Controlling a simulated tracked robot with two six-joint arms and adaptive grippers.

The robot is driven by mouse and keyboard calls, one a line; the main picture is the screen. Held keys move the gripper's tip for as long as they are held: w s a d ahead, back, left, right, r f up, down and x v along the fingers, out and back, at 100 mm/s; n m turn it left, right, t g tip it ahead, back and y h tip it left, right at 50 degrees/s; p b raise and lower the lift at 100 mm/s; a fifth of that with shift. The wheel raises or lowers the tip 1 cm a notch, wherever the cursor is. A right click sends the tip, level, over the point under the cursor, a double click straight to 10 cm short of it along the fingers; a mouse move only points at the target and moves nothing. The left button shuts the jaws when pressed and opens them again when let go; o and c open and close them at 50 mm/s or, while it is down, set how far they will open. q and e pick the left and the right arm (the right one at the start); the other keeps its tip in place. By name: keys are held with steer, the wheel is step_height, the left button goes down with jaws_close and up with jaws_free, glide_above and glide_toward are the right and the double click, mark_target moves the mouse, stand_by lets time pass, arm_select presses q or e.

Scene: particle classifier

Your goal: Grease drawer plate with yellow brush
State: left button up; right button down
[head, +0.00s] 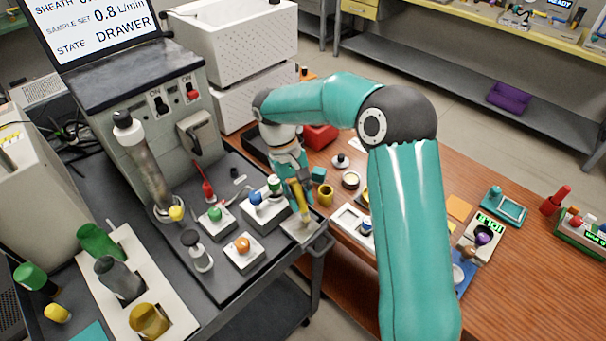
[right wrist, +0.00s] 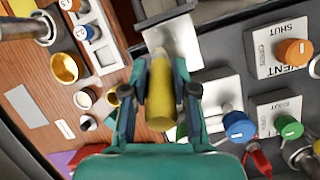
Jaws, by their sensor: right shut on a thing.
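My right gripper (head: 293,176) is shut on the yellow brush (head: 302,203), just right of the cart's knob blocks. In the right wrist view the fingers (right wrist: 160,78) clasp the sides of the yellow handle (right wrist: 160,100), and the pale brush tip (right wrist: 172,38) points up the picture. The light metal drawer plate (head: 301,231) sticks out at the cart's right edge, and it also shows in the right wrist view (right wrist: 186,50). The brush tip is over the plate; whether it touches I cannot tell. My left gripper is not in view.
A block with blue and green knobs (head: 266,214) stands close left of the brush, and an orange knob block (head: 243,254) stands nearer. A yellow cup (head: 326,195) and a white tray (head: 352,225) are to the right on the wooden table (head: 500,290).

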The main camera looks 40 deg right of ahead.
steer(key=a+b, duration=0.1)
steer(key=a, duration=0.3)
steer(key=shift+s+a+r, duration=0.1)
steer(key=shift+s+a, duration=0.05)
steer(key=shift+a, duration=0.25)
steer(key=shift+w+d+p, duration=0.15)
steer(key=shift+d+p, duration=0.25)
steer(key=shift+d, duration=1.15)
steer(key=shift+w+d+p, duration=0.1)
steer(key=shift+d+p, duration=0.3)
steer(key=shift+d, duration=1.15)
steer(key=shift+d+r+p, duration=0.15)
steer(key=shift+r+p, duration=0.1)
steer(key=shift+p, duration=0.1)
steer(key=shift+r+p, duration=0.35)
steer(key=shift+r, duration=0.4)
steer(key=shift+r+p, duration=0.6)
steer(key=shift+r, duration=0.15)
step_height(320, 180, up, 4)
steer(key=p, duration=0.3)
steer(key=shift+r, duration=0.1)
